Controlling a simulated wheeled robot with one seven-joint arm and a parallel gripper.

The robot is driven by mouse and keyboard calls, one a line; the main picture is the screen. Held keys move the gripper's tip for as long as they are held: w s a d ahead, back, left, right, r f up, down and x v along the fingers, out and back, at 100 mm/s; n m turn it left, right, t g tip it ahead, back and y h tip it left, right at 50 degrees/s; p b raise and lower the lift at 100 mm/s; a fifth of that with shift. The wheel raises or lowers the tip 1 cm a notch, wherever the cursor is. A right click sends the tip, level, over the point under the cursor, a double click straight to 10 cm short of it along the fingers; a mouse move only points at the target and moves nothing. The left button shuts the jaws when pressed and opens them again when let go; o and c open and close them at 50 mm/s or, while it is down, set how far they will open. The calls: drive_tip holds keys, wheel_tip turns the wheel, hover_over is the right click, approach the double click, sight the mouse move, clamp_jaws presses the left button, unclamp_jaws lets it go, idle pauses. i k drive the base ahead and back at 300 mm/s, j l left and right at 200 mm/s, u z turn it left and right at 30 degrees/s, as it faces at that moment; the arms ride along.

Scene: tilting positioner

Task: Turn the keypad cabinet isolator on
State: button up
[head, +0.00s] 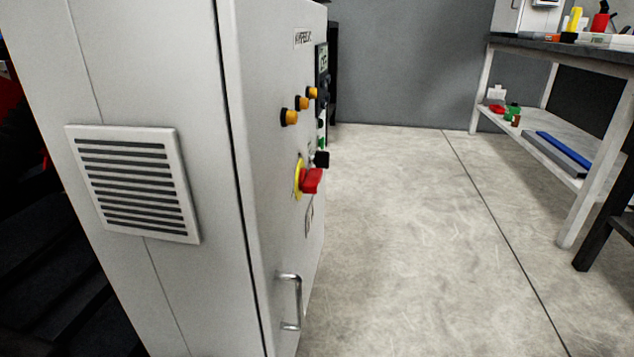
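The keypad cabinet (262,180) is a tall light-grey cabinet at the left, seen at a steep angle, with its front facing right. Its isolator is a red rotary handle (312,181) on a yellow plate (298,179), partway down the front. The angle is too steep to read the handle's position for certain. Above it are several orange-yellow buttons or lamps (290,117) and a small display (323,58) near the front's far edge. A black knob (321,159) sits just above and beyond the red handle. My gripper is not in view.
A metal door handle (290,302) sticks out low on the cabinet front. A vent grille (135,182) is on its side. The concrete floor (410,230) right of the cabinet is clear. A workbench (570,50) with tools and a lower shelf (540,146) stands at the right.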

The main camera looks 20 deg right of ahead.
sight(309, 181)
drive_tip(key=i+u, duration=0.1)
drive_tip(key=u, duration=0.25)
drive_tip(key=l+u, duration=0.15)
drive_tip(key=u, duration=0.2)
drive_tip(key=i+l+u, duration=0.1)
drive_tip(key=u, duration=0.25)
drive_tip(key=i+l+u, duration=0.2)
drive_tip(key=l+u, duration=0.25)
drive_tip(key=l, duration=0.6)
drive_tip(key=l+u, duration=0.45)
drive_tip(key=l, duration=0.65)
drive_tip(key=i, duration=0.05)
